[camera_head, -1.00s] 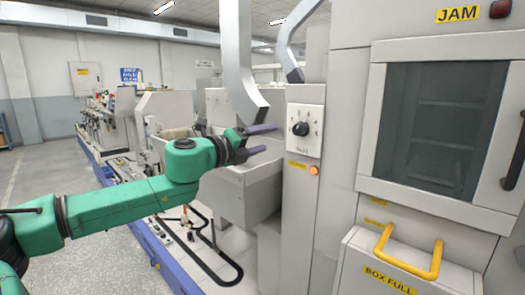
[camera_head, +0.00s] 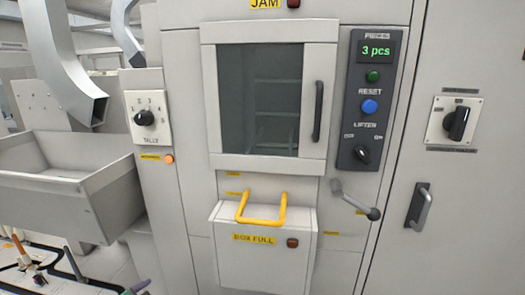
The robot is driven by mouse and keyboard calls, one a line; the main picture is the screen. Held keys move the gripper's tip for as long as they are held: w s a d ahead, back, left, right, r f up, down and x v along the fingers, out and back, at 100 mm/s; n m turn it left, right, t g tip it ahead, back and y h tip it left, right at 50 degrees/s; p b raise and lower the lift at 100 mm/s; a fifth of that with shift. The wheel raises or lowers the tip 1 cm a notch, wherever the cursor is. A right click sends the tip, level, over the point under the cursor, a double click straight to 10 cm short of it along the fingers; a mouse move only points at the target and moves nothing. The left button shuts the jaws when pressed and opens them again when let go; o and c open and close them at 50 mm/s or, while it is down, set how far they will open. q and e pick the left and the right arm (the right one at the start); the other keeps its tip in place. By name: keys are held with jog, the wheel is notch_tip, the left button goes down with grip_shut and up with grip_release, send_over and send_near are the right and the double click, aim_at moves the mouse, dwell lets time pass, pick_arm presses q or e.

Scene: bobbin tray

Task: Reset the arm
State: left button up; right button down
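My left arm is almost wholly out of the camera_head view. Only what looks like a purple-grey fingertip of my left gripper (camera_head: 137,287) shows at the bottom edge, left of the box front. It is low and apart from the machine's controls. Whether its fingers are apart is not shown. My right gripper is not in view.
The machine front fills the view, with a windowed door (camera_head: 270,100), a yellow-handled box (camera_head: 265,255), a selector knob (camera_head: 145,117), and a control panel (camera_head: 370,85) reading "3 pcs". A grey lever (camera_head: 355,200) sticks out below the panel. A grey bin (camera_head: 65,180) stands left.

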pick_arm(q)
jog(key=s+d+f+n+g+h, duration=0.1)
jog(key=s+d+f+n+g, duration=0.15)
jog(key=s+f, duration=0.4)
jog(key=s+d+f+n+g, duration=0.1)
jog(key=s+f+n+g, duration=0.3)
jog(key=s, duration=0.6)
notch_tip(320, 180, down, 19)
jog(key=s+g+p, duration=0.2)
jog(key=s+a+f+p, duration=0.1)
jog(key=s+a+f, duration=0.1)
jog(key=s+f, duration=1.3)
jog(key=s+g, duration=0.1)
jog(key=s, duration=0.1)
jog(key=shift+s+a+f, duration=0.15)
jog(key=shift+s+a, duration=0.2)
